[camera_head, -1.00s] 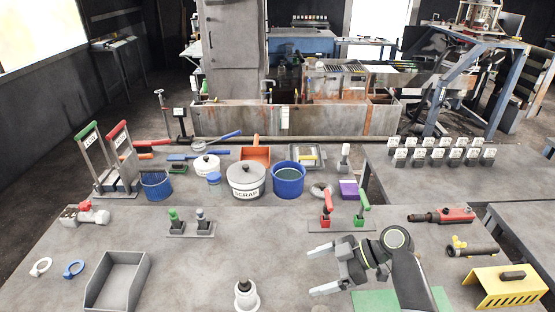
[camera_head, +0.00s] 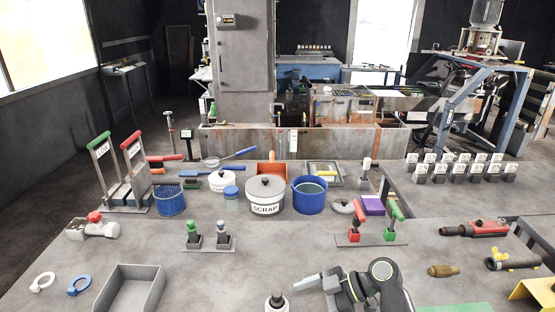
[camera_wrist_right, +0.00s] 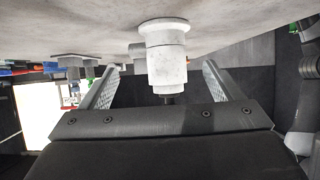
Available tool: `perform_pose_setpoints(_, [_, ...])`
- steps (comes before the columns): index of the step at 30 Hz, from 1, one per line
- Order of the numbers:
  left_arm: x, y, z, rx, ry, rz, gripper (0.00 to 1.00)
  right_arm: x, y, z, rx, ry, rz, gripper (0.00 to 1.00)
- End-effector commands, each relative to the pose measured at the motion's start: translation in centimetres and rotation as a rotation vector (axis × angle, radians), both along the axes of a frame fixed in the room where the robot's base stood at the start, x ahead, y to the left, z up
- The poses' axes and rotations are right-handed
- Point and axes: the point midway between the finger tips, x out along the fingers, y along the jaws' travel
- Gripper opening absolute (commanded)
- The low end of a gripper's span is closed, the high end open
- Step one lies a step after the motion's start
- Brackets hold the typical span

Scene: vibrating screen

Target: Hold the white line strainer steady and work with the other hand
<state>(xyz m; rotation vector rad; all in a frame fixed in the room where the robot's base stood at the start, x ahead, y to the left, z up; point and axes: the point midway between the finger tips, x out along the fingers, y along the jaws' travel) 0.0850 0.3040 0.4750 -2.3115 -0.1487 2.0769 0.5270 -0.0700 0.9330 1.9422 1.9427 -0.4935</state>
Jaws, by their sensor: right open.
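The white line strainer (camera_head: 277,302) stands upright at the front of the table, cut off by the lower edge of the head view. It has a dark top. In the right wrist view the strainer (camera_wrist_right: 166,58) appears upside down, between the two spread fingers, with a gap on each side. My right gripper (camera_head: 312,287) is open and empty, just right of the strainer in the head view. Its lower finger is partly hidden there. My left gripper is not in view.
A grey tray (camera_head: 130,291) lies left of the strainer. Behind are a stand with green and grey handles (camera_head: 209,242), the scrap pot (camera_head: 266,196) and a blue bucket (camera_head: 309,196). A brown piece (camera_head: 443,270) lies right of my arm. The table's middle is mostly clear.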

Motion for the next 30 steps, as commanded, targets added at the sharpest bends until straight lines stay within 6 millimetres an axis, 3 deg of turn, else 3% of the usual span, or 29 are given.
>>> perform_pose_setpoints(12, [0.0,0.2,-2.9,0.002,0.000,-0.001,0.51,0.0,4.9,-3.0,0.001,0.000,0.000,0.86])
perform_pose_setpoints(27, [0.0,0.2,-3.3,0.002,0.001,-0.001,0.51,0.0,5.9,-3.2,0.000,0.001,0.000,0.86])
perform_pose_setpoints(30, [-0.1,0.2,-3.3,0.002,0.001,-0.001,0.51,0.0,5.9,-3.2,-0.001,0.000,0.000,0.72])
